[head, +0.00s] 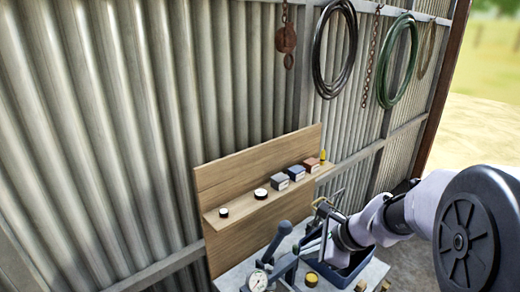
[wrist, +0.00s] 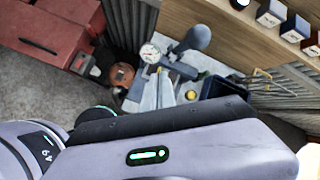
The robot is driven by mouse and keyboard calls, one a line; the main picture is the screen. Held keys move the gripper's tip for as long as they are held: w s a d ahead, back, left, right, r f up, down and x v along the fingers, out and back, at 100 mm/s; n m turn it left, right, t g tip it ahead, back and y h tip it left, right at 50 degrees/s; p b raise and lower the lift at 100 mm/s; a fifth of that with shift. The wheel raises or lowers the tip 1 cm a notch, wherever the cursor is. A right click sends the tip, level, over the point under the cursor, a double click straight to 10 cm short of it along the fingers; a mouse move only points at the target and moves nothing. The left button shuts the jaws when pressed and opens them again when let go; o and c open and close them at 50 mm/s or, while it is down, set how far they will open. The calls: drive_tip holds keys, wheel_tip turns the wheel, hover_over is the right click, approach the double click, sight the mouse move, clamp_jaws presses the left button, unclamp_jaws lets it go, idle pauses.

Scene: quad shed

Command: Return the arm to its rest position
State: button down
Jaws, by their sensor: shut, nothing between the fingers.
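My arm reaches in from the right in the head view. My gripper (head: 326,238) is at its end, over the dark blue bin (head: 343,272) on the workbench. The gripper is shut, with nothing seen held in it. In the wrist view my own grey arm link fills the lower part and hides much of the bench.
The bench (head: 233,275) carries a dial gauge (head: 257,281), a dark-handled lever tool (head: 275,243) and small yellow-topped pieces (head: 311,279). A wooden shelf (head: 240,207) behind holds small boxes. Hoses (head: 334,50) and chains hang on the corrugated wall. Red cabinets (wrist: 45,35) show in the wrist view.

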drive_tip(key=s+a+f+n+h+b, duration=0.1)
drive_tip(key=s+a+f+n+b, duration=0.2)
drive_tip(key=s+f+n+b, duration=0.5)
drive_tip(key=s+a+f+n+h+b, duration=0.2)
drive_tip(key=s+f+n+b, duration=0.6)
drive_tip(key=s+b, duration=0.7)
wheel_tip(320, 180, down, 2)
drive_tip(key=shift+s+a+f+n, duration=0.15)
drive_tip(key=shift+s+a+n, duration=0.25)
drive_tip(key=shift+s, duration=0.05)
